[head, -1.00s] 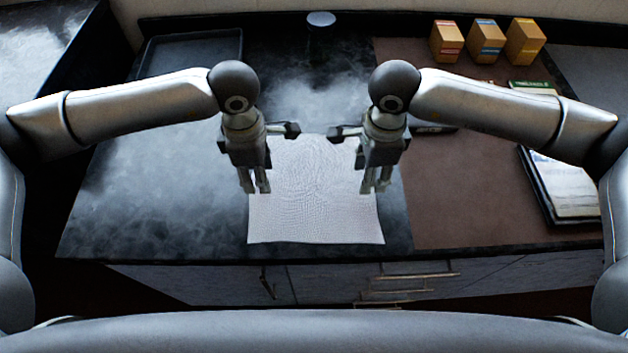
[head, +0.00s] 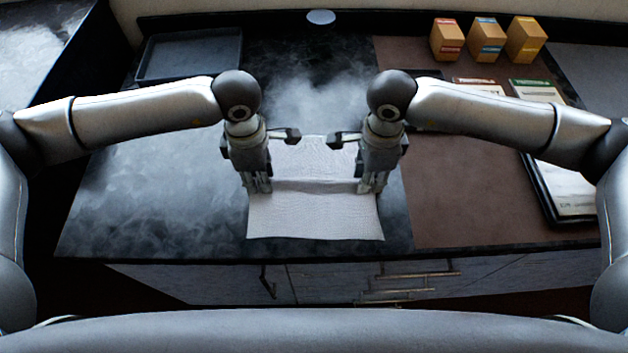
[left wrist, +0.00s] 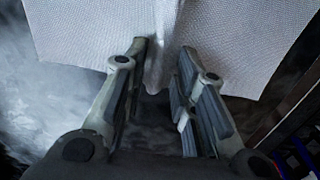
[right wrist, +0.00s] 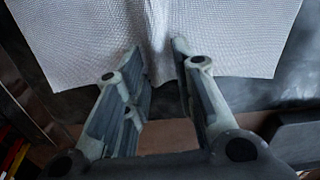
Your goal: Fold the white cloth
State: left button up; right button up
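The white cloth (head: 314,215) lies on the dark marbled counter, with a raised ridge running across it between my two grippers. My left gripper (head: 257,187) points down at the cloth's left side, and my right gripper (head: 371,187) points down at its right side. In the left wrist view a fold of the cloth (left wrist: 160,35) stands up between the left fingertips. The right wrist view shows the same fold of cloth (right wrist: 158,30) between the right fingertips. Both pairs of fingers are partly closed around the fold. Whether they grip it firmly is unclear.
A dark tray (head: 190,53) lies at the back left. Three small boxes (head: 487,40) stand at the back right on a brown surface (head: 460,205). A clipboard with papers (head: 567,190) lies at the right. The counter left of the cloth is clear (head: 150,200).

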pick_arm(q)
jog(key=shift+f, duration=0.15)
grip_shut()
pick_arm(e)
jog(key=shift+f, duration=0.1)
grip_shut()
